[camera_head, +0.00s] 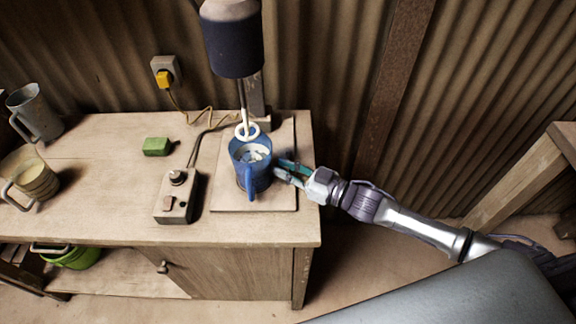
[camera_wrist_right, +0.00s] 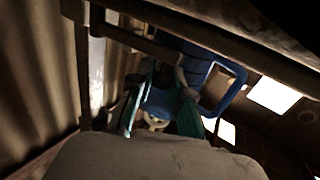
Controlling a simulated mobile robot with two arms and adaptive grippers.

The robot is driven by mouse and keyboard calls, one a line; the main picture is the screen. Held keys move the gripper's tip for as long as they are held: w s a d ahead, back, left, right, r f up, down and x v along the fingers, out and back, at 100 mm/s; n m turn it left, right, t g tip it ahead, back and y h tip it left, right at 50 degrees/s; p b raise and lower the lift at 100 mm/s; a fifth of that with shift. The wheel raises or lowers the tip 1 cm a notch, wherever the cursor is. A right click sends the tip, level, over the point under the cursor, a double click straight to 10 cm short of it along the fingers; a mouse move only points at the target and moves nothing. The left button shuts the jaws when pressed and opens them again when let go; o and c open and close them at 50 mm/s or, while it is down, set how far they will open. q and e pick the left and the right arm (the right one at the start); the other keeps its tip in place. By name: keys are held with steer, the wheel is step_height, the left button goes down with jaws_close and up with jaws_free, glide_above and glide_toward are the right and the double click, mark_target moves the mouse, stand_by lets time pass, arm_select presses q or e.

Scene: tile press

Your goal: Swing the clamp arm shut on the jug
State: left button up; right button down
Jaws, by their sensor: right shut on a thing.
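The blue jug (camera_head: 250,165) stands upright on a wooden base board (camera_head: 226,189), with pale contents inside and its handle towards the front. My right gripper (camera_head: 283,170), with teal fingers, is at the jug's right side. In the wrist view, the fingers of my right gripper (camera_wrist_right: 165,108) are around a small part, seemingly the clamp arm, beside the jug (camera_wrist_right: 196,68). The fingers hide most of the clamp arm, and I cannot tell whether it touches the jug. My left gripper is not in view.
A dark mixer head (camera_head: 233,45) with a pale ring-shaped tool (camera_head: 247,131) hangs over the jug. A control box (camera_head: 177,196), green block (camera_head: 157,146), grey jug (camera_head: 34,112) and beige mug (camera_head: 30,180) stand on the bench. The bench front is clear.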

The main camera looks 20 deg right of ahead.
steer(key=c, duration=1.1)
jaws_free()
steer(key=v, duration=1.2)
